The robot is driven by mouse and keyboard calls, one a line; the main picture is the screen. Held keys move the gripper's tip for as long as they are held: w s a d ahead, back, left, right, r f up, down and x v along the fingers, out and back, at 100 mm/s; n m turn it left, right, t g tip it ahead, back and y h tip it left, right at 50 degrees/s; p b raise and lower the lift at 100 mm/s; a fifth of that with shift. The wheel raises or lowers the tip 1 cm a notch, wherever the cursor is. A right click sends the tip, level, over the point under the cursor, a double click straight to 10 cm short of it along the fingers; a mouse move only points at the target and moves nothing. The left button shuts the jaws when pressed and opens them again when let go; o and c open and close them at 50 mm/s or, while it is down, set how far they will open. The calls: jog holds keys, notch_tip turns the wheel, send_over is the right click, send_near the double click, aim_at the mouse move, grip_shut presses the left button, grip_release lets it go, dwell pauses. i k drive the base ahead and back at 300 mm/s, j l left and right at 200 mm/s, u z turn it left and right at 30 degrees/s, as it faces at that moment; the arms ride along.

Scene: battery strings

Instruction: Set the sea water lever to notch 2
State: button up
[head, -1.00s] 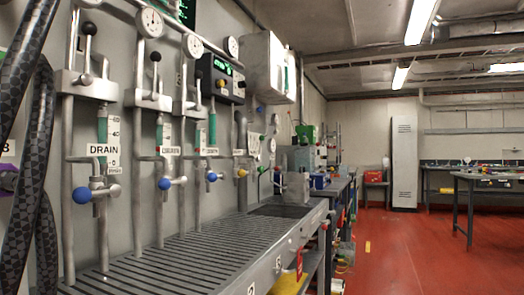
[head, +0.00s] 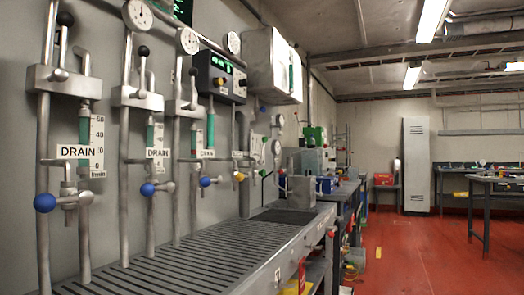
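Several upright pipe stations stand along the left wall, each with a lever. A black-knobbed lever (head: 65,20) is at the top of the nearest station, another black-knobbed lever (head: 143,51) is on the second, and a third (head: 193,73) is farther along. I cannot tell which, if any, is the sea water lever; no such label or notch marks can be read. Below them are white DRAIN labels (head: 76,152) and drain valves with blue balls (head: 45,203), (head: 147,189), (head: 204,181). My gripper is not in view.
A slatted grey bench (head: 170,268) runs along the wall under the stations. A black display box (head: 220,77) and white cabinet (head: 272,66) hang above it. A table (head: 485,180) stands at the right. The red floor (head: 420,255) between is clear.

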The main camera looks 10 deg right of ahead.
aim_at(264, 139)
jog(key=i+l+u, duration=0.1)
jog(key=i+l, duration=0.25)
jog(key=i+l+u, duration=0.1)
jog(key=i+l, duration=0.25)
jog(key=i+l+u, duration=0.1)
jog(key=i+l, duration=0.2)
jog(key=l, duration=0.25)
jog(key=i+l+u, duration=0.1)
jog(key=i+l, duration=0.25)
jog(key=i+l+u, duration=0.1)
jog(key=i+l, duration=0.2)
jog(key=l, duration=0.3)
